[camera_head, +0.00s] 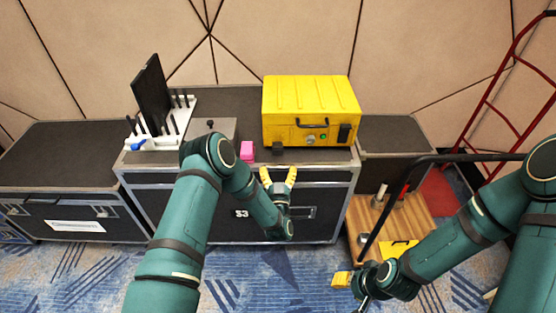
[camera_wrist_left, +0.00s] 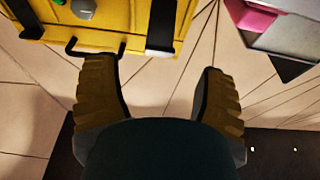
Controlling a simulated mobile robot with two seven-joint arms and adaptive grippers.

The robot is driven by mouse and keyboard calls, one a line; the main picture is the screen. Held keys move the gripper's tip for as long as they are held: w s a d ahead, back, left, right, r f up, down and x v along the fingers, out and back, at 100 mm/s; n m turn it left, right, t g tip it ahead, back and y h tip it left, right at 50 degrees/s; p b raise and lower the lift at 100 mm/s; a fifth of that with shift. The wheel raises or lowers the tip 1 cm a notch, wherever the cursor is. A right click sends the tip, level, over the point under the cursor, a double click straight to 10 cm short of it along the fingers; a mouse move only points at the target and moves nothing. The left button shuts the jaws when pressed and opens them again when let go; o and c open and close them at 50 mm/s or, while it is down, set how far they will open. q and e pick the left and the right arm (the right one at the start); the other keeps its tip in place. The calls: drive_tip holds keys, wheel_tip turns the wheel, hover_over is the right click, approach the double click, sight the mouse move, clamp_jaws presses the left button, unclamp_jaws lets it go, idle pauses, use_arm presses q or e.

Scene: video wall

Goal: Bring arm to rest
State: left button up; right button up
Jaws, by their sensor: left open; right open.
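My left arm reaches over the front of the flight case marked S3 (camera_head: 220,197). My left gripper (camera_head: 279,174) has yellow fingertips spread apart and empty, just in front of the case's top front edge. In the left wrist view its two fingers (camera_wrist_left: 160,95) stand apart with nothing between them. My right gripper (camera_head: 345,281) is low at the right, in front of the wooden cart; one yellow fingertip shows clearly and the rest is partly hidden by the wrist.
A yellow box (camera_head: 311,108) with a black handle stands on the case. A pink block (camera_head: 247,150), a grey box (camera_head: 213,128) and a white rack (camera_head: 180,121) with a black panel (camera_head: 151,90) are left of it. A wooden cart (camera_head: 408,209) and red hand truck (camera_head: 489,108) stand right.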

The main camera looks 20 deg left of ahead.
use_arm(q)
drive_tip(key=shift+s+d+f, duration=0.15)
drive_tip(key=shift+s+f, duration=0.05)
drive_tip(key=shift+s, duration=0.5)
drive_tip(key=s+d+f+m+g+h, duration=0.2)
drive_tip(key=s+d+f+g+h, duration=0.35)
drive_tip(key=s+g+h, duration=0.3)
drive_tip(key=s+d+g+h, duration=0.1)
drive_tip(key=s+g, duration=0.9)
drive_tip(key=s, duration=0.9)
drive_tip(key=shift+f, duration=0.4)
